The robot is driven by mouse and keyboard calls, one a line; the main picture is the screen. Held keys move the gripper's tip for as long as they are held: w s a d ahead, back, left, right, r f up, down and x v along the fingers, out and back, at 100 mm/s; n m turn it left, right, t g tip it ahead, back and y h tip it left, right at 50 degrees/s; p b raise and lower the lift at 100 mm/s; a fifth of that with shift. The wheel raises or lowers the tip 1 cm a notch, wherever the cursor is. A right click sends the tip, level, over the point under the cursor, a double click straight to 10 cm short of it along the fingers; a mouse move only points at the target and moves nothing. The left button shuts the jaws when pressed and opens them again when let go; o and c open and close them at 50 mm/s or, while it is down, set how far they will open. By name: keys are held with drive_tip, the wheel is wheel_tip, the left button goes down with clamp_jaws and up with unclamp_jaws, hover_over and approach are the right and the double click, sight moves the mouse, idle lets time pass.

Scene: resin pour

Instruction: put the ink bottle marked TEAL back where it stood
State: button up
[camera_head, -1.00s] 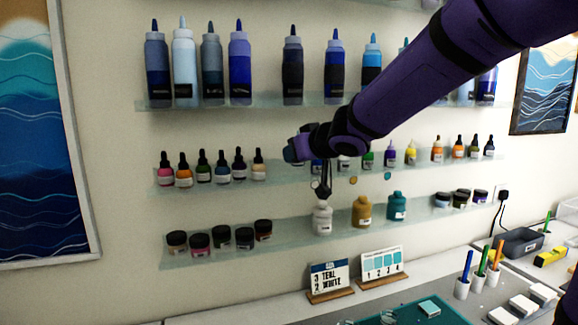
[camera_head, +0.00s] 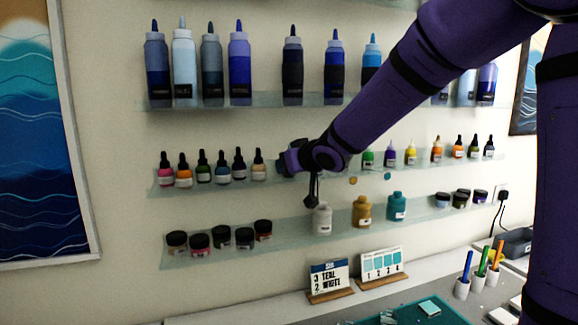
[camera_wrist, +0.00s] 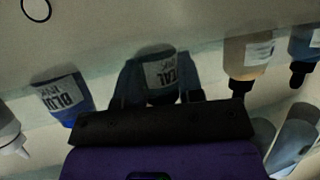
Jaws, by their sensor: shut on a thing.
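The ink bottle marked TEAL (camera_wrist: 160,73) shows in the wrist view between the two fingers of my gripper (camera_wrist: 157,88), which is shut on it. Its label faces the camera; its lower part in the picture is hidden by the gripper. In the head view my gripper (camera_head: 288,161) is at the middle shelf (camera_head: 215,176), right of several dropper bottles, and the arm hides the held bottle. I cannot tell whether the bottle touches the shelf. A blue bottle marked BLUE INK (camera_wrist: 60,98) stands to the left in the wrist view, apart from the fingers.
Below, a white bottle (camera_head: 322,219), a gold bottle (camera_head: 362,212) and a teal bottle (camera_head: 397,207) stand on the lower shelf. A card reading TEAL and WHITE (camera_head: 328,277) stands on the counter.

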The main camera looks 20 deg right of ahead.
drive_tip(key=shift+f, duration=0.15)
drive_tip(key=o, duration=0.9)
drive_tip(key=shift+r, duration=0.2)
drive_tip(key=s+d+r+m+h, duration=0.1)
drive_tip(key=s+d+r+h, duration=0.2)
drive_tip(key=s, duration=0.5)
drive_tip(key=s+d+r+m+h, duration=0.1)
drive_tip(key=s+d+r, duration=0.2)
drive_tip(key=s+d, duration=0.35)
drive_tip(key=s+a+f+g, duration=0.1)
drive_tip(key=s+f+g, duration=0.2)
drive_tip(key=s, duration=0.8)
drive_tip(key=s+a+f+m+g, duration=0.1)
drive_tip(key=s+f+g, duration=0.3)
drive_tip(key=s, duration=0.8)
drive_tip(key=shift+a+f+g, duration=0.3)
drive_tip(key=shift+a+f, duration=0.05)
